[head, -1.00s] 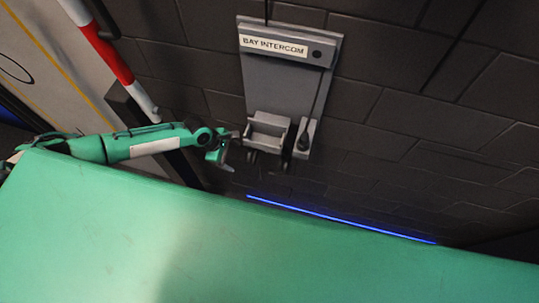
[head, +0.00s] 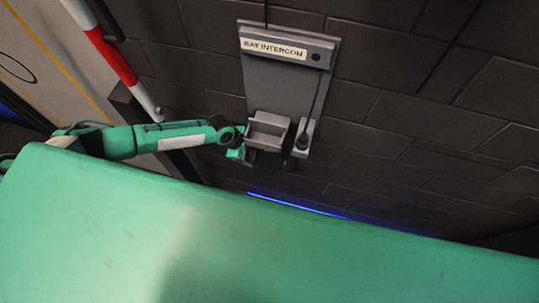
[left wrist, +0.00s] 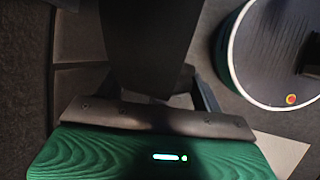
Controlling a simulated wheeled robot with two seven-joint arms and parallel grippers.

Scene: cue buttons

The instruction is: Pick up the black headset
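The black headset (head: 289,162) hangs at the grey cradle (head: 267,131) at the bottom of the wall panel; only dark parts of it show below the cradle. My left gripper (head: 238,153) is at the cradle's lower left, right beside the headset's dark left part. Its fingertips are partly hidden there, so I cannot see whether they are apart or touch the headset. In the left wrist view a large dark shape (left wrist: 150,45) fills the space ahead of the green gripper body; I cannot tell what it is. My right gripper is not in view.
A red and white striped pole (head: 118,62) stands at the left. Dark block wall (head: 420,110) surrounds the panel.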

